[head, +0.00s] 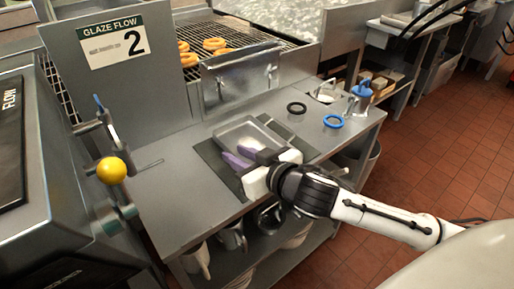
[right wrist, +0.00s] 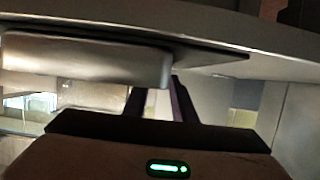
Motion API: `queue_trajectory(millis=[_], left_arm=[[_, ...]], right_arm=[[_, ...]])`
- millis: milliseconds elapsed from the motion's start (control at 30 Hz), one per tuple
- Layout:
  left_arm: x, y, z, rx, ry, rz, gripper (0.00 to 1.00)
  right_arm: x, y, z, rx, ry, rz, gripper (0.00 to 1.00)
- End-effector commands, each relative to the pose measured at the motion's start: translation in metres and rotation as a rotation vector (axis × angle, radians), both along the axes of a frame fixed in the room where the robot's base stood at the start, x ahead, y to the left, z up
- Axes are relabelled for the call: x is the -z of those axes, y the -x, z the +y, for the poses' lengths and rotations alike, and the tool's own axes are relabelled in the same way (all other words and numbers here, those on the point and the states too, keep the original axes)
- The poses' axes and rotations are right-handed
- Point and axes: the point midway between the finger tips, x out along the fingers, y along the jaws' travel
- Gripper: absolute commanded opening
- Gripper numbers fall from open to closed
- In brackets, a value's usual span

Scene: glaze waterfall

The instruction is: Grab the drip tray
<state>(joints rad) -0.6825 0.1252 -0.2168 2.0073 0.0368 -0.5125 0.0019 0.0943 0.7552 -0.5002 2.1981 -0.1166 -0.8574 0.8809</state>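The drip tray, a shallow rectangular metal pan (head: 241,133), lies on a dark mat (head: 212,158) on the steel counter. My right gripper (head: 240,158) is at the tray's near edge, its two purple fingers pointing towards it. In the right wrist view the tray (right wrist: 85,58) fills the upper left, and the fingers (right wrist: 160,100) stand apart with a bright gap between them, near the tray's right end. The tray hides part of the fingertips, so I cannot tell whether they touch it. My left gripper is not in view.
A black ring (head: 297,108) and a blue ring (head: 333,121) lie right of the tray. A panel marked 2 (head: 112,60) stands behind left. A yellow-knobbed lever (head: 111,170) sticks out at left. Jugs (head: 232,237) stand on the shelf below. The counter's front left is bare.

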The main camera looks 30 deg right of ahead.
Motion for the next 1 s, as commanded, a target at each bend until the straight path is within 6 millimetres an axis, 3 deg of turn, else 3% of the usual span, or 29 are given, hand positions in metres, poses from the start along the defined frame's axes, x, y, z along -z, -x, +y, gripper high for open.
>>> queue_trajectory(millis=[67,200,1000], left_arm=[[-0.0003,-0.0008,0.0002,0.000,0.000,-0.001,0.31],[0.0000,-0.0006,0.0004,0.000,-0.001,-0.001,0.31],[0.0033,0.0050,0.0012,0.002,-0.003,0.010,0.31]], right_arm=[[0.0000,0.0002,0.0001,0.000,0.000,0.000,0.21],[0.0000,0.0004,0.0000,0.000,0.000,0.000,0.00],[-0.0001,0.0005,-0.0004,0.001,0.000,0.000,0.00]])
